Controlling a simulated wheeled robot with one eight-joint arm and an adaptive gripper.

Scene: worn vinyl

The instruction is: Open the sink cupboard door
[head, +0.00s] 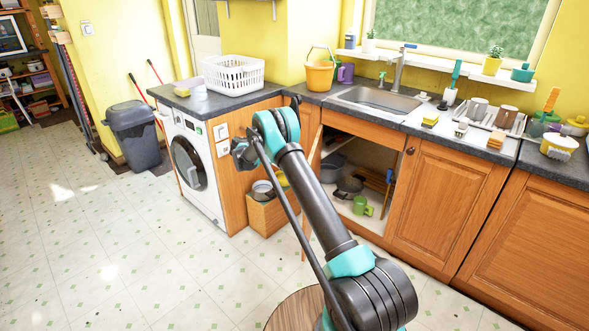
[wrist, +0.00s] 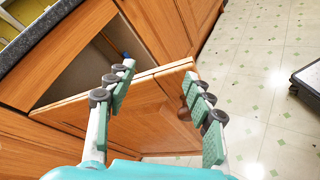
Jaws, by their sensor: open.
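The sink cupboard door (head: 315,152) stands swung well out from the cabinet at the left of the opening, seen nearly edge-on and partly hidden by my arm in the head view. In the wrist view the door (wrist: 150,112) juts out from the cabinet, with a dark gap behind it. My gripper (wrist: 158,108) is open, its fingers spread to either side with the door panel showing between them. I cannot tell whether a finger touches it. The open cupboard (head: 378,222) shows pots and a green mug (head: 362,206). The gripper is not clearly visible in the head view.
A closed cupboard door (head: 440,205) stands right of the opening. A wooden box (head: 266,215) with pots and the washing machine (head: 192,165) are to the left. A round wooden top (head: 297,312) is near my base. The tiled floor (head: 130,255) at left is clear.

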